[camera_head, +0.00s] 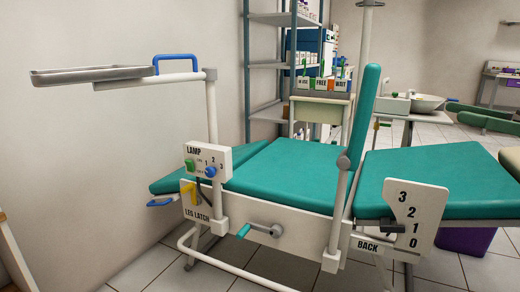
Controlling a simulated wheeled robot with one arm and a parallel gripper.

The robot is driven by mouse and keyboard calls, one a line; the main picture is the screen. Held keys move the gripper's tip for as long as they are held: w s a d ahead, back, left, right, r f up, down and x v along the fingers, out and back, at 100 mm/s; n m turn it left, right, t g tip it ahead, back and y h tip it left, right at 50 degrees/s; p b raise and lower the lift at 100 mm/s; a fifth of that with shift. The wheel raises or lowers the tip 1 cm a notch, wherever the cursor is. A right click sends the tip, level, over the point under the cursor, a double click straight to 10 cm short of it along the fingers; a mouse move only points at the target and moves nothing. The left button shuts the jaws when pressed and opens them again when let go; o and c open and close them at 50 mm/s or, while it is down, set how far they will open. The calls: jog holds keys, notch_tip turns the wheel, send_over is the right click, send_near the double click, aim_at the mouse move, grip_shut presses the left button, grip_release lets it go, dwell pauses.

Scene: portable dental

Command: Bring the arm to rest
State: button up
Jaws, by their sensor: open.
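My gripper and arm do not show in the head view. The teal dental chair (285,165) fills the middle of the view.
A lamp control box (208,162), a yellow leg latch (188,192) and a crank (262,230) sit on the chair's near side. A numbered back plate (414,214) is at the right. Shelving (272,60) stands behind. Some tiled floor (130,262) is clear at the lower left.

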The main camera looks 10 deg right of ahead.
jog(key=s+a+r+g+h, duration=0.1)
jog(key=s+a+r+g, duration=0.1)
jog(key=a, duration=0.7)
jog(key=s+a+r+g+h, duration=0.1)
jog(key=a+g+h, duration=0.1)
jog(key=a, duration=0.7)
jog(key=s+a+f+m+g+h, duration=0.1)
jog(key=s+a+f+g+h, duration=0.2)
jog(key=a+f, duration=0.85)
jog(key=s+a+f+m+g+h, duration=0.1)
jog(key=a+f+m+h, duration=0.15)
jog(key=f, duration=0.55)
jog(key=s+a+f+m+g+h, duration=0.1)
jog(key=a+f+m+h, duration=0.15)
jog(key=f, duration=0.45)
jog(key=s+d+f+m+g+h, duration=0.2)
jog(key=s+d+f, duration=0.25)
jog(key=f, duration=0.45)
jog(key=s+d+f+m+g+h, duration=0.25)
jog(key=s+f, duration=0.35)
jog(key=f, duration=0.3)
jog(key=s+p+v, duration=0.2)
jog(key=p+v, duration=1)
jog(key=p, duration=0.1)
jog(key=shift+r, duration=0.65)
